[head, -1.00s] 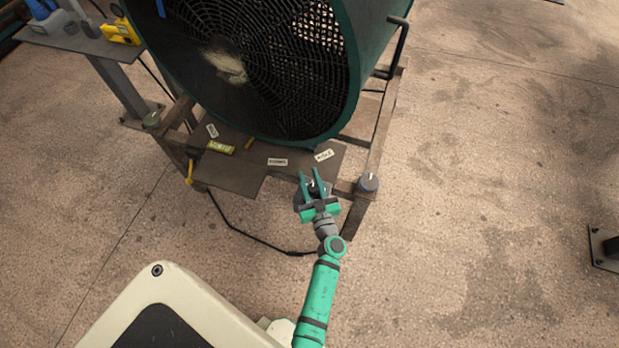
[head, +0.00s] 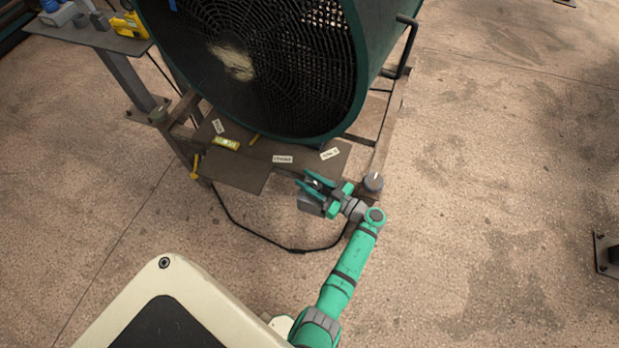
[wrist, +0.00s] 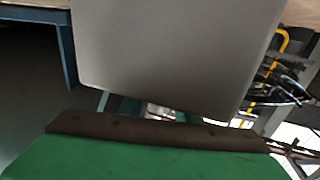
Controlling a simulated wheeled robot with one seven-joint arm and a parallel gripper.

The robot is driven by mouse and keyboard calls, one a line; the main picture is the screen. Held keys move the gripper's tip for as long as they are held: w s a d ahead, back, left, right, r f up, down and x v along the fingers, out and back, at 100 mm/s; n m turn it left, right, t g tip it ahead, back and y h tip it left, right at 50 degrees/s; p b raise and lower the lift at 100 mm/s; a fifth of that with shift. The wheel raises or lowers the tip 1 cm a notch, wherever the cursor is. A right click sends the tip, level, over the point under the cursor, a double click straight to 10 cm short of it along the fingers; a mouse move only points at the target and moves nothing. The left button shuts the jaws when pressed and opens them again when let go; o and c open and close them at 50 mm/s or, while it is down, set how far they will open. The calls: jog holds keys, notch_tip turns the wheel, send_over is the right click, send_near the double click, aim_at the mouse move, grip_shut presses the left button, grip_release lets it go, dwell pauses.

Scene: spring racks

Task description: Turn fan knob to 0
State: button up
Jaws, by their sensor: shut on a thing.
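The big green fan (head: 355,60) stands on a brown metal frame, its dark grille facing my base. A grey box (head: 311,204) sits at the frame's front edge. My gripper (head: 305,180) is over this box, its two green fingers pointing left. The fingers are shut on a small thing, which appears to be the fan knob. The fingers hide most of it, and its pointer and scale cannot be read. In the wrist view, a broad grey surface (wrist: 175,50) fills the middle and hides the fingertips.
A round grey cap (head: 373,181) with a pale mark is at the frame's right front corner, close to my wrist. White labels (head: 330,153) and a yellow piece (head: 227,143) lie on the plate under the fan. A black cable (head: 262,240) runs along the floor.

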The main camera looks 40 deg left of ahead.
jog(key=shift+s+d+n+g+h, duration=0.15)
jog(key=shift+s+n+g, duration=0.1)
jog(key=shift+n+g, duration=0.65)
jog(key=shift+s+n+g+h, duration=0.2)
jog(key=shift+n+g, duration=0.3)
jog(key=shift+g, duration=0.7)
jog(key=shift+s+g, duration=0.1)
jog(key=shift+g, duration=0.2)
jog(key=o, duration=1)
jog(key=shift+o, duration=0.2)
jog(key=shift+r, duration=0.4)
notch_tip(320, 180, up, 2)
jog(key=shift+r, duration=0.2)
jog(key=s+d+r, duration=0.7)
jog(key=s+r, duration=0.2)
jog(key=s, duration=0.3)
jog(key=shift+d+r, duration=0.15)
jog(key=shift+r, duration=0.25)
